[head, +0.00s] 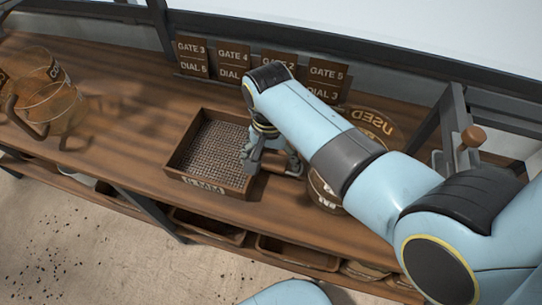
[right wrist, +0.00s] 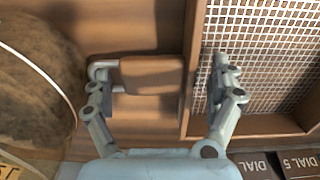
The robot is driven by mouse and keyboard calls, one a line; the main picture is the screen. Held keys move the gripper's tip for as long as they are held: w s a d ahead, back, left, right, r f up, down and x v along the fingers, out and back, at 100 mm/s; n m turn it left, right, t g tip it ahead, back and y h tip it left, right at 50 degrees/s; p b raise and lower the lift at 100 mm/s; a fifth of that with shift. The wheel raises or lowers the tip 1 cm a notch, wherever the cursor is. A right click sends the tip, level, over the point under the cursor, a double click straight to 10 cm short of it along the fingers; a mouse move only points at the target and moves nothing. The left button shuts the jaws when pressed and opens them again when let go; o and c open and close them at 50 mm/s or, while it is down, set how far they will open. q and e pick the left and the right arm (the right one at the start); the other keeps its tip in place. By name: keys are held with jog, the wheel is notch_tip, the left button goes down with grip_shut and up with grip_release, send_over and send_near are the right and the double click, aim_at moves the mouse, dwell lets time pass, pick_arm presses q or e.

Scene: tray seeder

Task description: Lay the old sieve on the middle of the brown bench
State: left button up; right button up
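The old sieve (head: 203,185) is a shallow wooden frame with a wire mesh floor and a label on its front wall. It lies flat on the brown bench (head: 120,125), left of the round bin. My right gripper (head: 270,165) is low at its right side. In the right wrist view, the gripper (right wrist: 160,72) has its fingers apart, straddling the sieve's side wall (right wrist: 194,70). One finger is over the mesh; the other is outside, beside a brown wooden block (right wrist: 152,75) that looks like a handle. Firm contact cannot be made out. My left gripper is not in view.
A clear jug (head: 58,100) stands at the left. Gate and dial signs (head: 233,65) line the back. A round bin marked USED (head: 385,122) is partly behind my right arm. A metal bracket with a wooden knob (head: 472,137) is at right. Bench between jug and sieve is clear.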

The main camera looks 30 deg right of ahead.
notch_tip(320, 180, up, 8)
jog(key=p, duration=0.7)
jog(key=shift+f+p, duration=0.1)
jog(key=shift+p, duration=0.25)
jog(key=shift+a+r, duration=0.1)
jog(key=shift+r, duration=2.15)
